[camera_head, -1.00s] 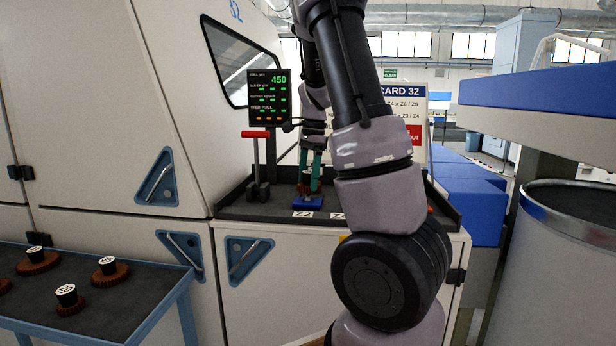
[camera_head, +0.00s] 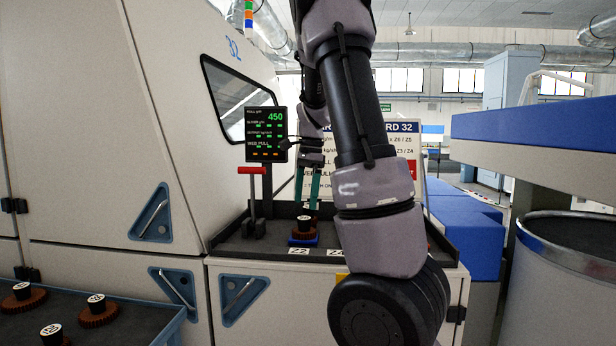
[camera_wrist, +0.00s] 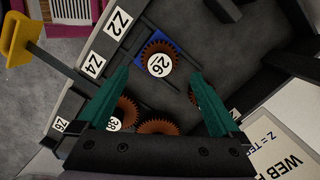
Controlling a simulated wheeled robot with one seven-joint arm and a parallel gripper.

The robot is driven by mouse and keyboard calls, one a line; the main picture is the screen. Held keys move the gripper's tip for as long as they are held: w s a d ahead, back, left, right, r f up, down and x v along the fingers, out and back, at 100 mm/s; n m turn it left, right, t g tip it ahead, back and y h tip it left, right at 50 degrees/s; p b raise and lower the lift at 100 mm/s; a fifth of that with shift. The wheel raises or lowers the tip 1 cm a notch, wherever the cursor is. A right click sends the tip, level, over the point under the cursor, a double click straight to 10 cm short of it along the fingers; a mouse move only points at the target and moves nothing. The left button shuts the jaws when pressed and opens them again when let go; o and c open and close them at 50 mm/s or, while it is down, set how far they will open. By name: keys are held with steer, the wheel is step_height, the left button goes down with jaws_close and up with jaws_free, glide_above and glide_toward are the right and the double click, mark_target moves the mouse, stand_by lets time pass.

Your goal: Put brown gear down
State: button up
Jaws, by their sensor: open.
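A brown gear with a black hub and a white cap marked 26 (camera_wrist: 160,66) sits on a blue pad (camera_wrist: 138,43) beside the Z2 label. In the head view the same gear (camera_head: 304,230) rests flat on the blue pad (camera_head: 303,242) on the machine's dark shelf. My gripper (camera_head: 309,190) is above the gear, its green fingers pointing down. In the wrist view my gripper (camera_wrist: 160,74) has its fingers wide apart with nothing between them, clear of the gear.
Several other brown gears, one marked 38 (camera_wrist: 116,122), stand on the shelf near my fingers. A red-handled lever (camera_head: 254,200) rises left of the pad. A side table (camera_head: 130,325) at lower left holds more gears. A low rim edges the shelf.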

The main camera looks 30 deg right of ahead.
step_height(320, 180, up, 7)
steer(key=s+a+r+n+t, duration=0.1)
steer(key=s+a+n+t, duration=0.2)
steer(key=s+a+n, duration=0.4)
steer(key=s+a+r+n+t, duration=0.1)
steer(key=s+a+n+t, duration=0.3)
steer(key=s+a+n, duration=0.3)
steer(key=s, duration=0.5)
steer(key=shift+s+r+y, duration=0.3)
